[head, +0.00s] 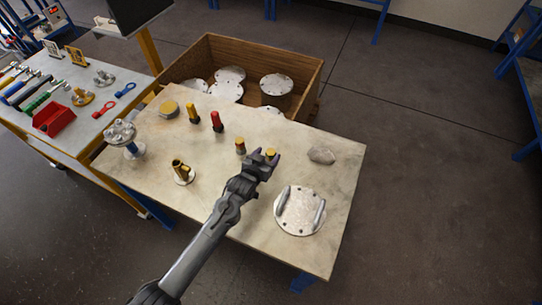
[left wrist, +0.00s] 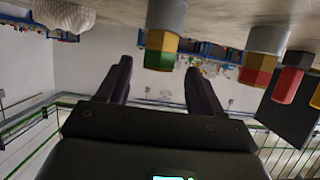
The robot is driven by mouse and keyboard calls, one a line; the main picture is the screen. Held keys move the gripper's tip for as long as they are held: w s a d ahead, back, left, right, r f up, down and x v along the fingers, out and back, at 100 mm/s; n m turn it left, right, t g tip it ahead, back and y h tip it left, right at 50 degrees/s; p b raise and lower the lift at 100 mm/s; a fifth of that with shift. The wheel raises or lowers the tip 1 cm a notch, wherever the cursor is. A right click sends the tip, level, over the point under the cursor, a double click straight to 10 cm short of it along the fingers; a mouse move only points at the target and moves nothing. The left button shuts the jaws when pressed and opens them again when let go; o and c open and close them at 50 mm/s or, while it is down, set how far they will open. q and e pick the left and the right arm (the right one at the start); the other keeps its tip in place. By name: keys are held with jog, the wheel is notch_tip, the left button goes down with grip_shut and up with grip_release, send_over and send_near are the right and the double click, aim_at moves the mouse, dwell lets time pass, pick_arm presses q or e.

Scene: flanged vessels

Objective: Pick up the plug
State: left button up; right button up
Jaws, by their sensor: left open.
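My left gripper (head: 267,158) is open above the work table, its fingers at a small plug with a yellow top (head: 270,151). In the left wrist view, which is upside down, this plug (left wrist: 162,48) has a grey base and a yellow and green hexagonal part. It stands on the table, in line with the gap between my open fingers (left wrist: 157,72). I cannot tell whether a finger touches it. A red and yellow plug (head: 240,146) stands close by on the left; it also shows in the left wrist view (left wrist: 260,66). My right gripper is out of view.
A red plug (head: 216,122) and a yellow one (head: 193,113) stand farther left. A grey stone-like lump (head: 321,155) lies right of my gripper. A round flange plate with two handles (head: 299,211) lies in front. A wooden crate (head: 308,85) holds flanges behind the table.

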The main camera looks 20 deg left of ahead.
aim_at(273, 149)
pick_arm(q)
jog(key=shift+b+x, duration=0.6)
jog(key=shift+x, duration=2)
jog(key=shift+d, duration=0.15)
jog(key=shift+c, duration=0.3)
jog(key=c, duration=1.1)
jog(key=shift+r, duration=0.1)
jog(key=shift+r, duration=0.4)
notch_tip(273, 149, up, 4)
jog(key=shift+f+p, duration=0.25)
jog(key=shift+p, duration=0.25)
jog(key=s+d+r, duration=0.1)
jog(key=d+r, duration=0.1)
jog(key=d, duration=0.1)
jog(key=s+d+r, duration=0.1)
jog(key=d+r, duration=0.1)
jog(key=d, duration=0.2)
jog(key=s+d+r+p, duration=0.1)
jog(key=d+r, duration=0.1)
jog(key=d, duration=0.2)
jog(key=shift+s+r, duration=0.3)
